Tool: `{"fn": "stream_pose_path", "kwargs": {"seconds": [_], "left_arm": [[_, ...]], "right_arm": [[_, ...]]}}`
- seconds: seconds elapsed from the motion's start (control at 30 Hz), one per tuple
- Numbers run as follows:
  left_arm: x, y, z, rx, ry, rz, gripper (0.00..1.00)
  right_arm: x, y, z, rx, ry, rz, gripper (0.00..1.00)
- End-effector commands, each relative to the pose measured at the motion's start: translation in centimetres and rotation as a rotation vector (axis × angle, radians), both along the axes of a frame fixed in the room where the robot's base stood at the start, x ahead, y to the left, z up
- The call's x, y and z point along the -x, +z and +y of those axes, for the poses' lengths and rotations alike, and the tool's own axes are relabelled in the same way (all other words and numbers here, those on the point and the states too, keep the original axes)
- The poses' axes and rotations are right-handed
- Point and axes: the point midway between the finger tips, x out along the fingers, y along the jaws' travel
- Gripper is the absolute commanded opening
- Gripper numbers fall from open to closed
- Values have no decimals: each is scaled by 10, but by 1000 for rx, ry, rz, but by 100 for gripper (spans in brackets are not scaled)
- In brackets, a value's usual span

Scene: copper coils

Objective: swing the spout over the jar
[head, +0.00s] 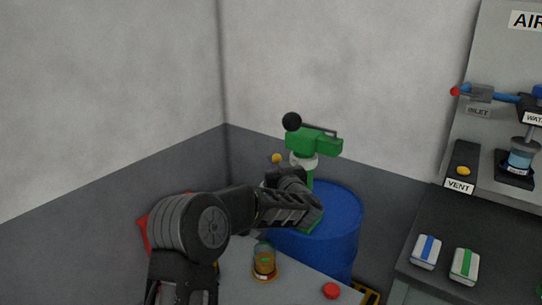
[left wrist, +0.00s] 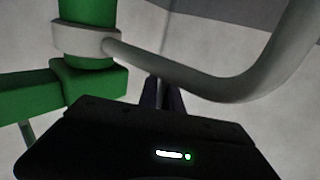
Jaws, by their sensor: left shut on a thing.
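A green hand pump (head: 314,143) with a black ball handle stands on a blue drum (head: 345,225). In the left wrist view, the spout (left wrist: 215,85) is a grey bent tube coming from a pale collar (left wrist: 85,42) on the green post. The jar (head: 264,262), with amber contents, stands on the bench in front of the drum, below my left forearm. My left gripper (head: 305,210) is at the drum's near left side, close to the pump's foot. It is shut on the spout; its fingers (left wrist: 164,96) are partly hidden behind the tube. My right gripper is not in view.
A red round button (head: 331,290) is on the bench right of the jar. A red object (head: 143,232) is partly hidden behind my arm. Walls meet behind the drum.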

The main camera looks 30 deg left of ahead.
Motion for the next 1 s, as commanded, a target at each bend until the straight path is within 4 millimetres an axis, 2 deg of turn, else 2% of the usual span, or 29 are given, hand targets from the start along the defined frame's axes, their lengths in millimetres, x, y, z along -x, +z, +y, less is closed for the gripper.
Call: {"fn": "stream_pose_path", "kwargs": {"seconds": [0.03, 0.63, 0.67, 0.7, 0.9, 1.0], "left_arm": [[-2, 9, -1, -7, 17, -10, 0], [-3, 8, -1, -6, 73, -14, 0], [-3, 8, -1, -7, 73, -15, 10], [-3, 8, -1, -6, 73, -14, 13], [-3, 8, -1, -6, 74, -14, 29], [-2, 7, 0, -6, 75, -12, 30]], "right_arm": [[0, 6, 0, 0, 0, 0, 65], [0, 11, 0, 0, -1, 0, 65], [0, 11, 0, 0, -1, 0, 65], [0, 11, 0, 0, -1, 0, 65], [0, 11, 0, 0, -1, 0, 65], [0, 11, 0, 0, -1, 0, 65]]}}
